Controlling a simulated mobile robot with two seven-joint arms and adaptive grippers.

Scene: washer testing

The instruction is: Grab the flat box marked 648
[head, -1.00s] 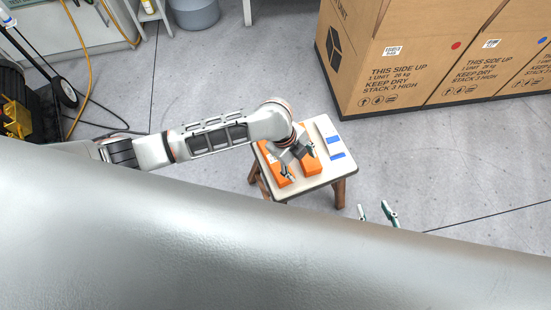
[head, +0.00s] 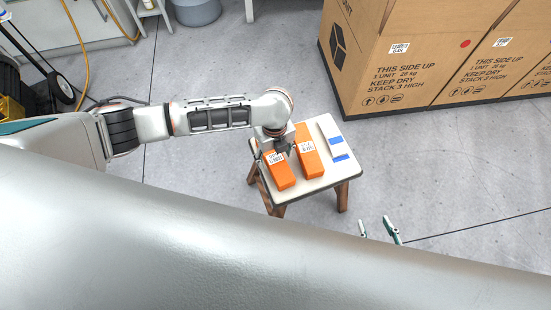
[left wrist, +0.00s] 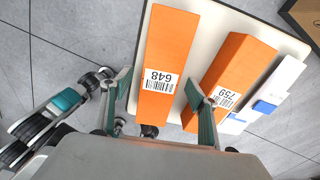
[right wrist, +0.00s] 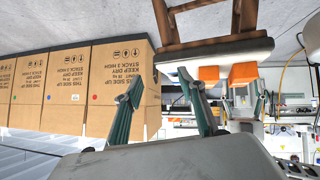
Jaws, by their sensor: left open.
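The flat orange box marked 648 (left wrist: 165,50) lies on the stool top in the left wrist view, its label facing up. In the head view it is the left orange box (head: 281,176). My left gripper (head: 279,149) is at the label end of that box. In the left wrist view my left gripper (left wrist: 158,82) is open, its fingers to either side of the label end, with nothing held. Whether they touch the box cannot be told. My right gripper (head: 379,230) is open and empty, right of the stool; it also shows in the right wrist view (right wrist: 160,78).
A second orange box marked 759 (left wrist: 232,70) lies close beside it, with a white and blue box (head: 332,136) further right. They share a small wooden stool (head: 315,184). Large cartons (head: 425,60) stand at the back right. Floor around the stool is clear.

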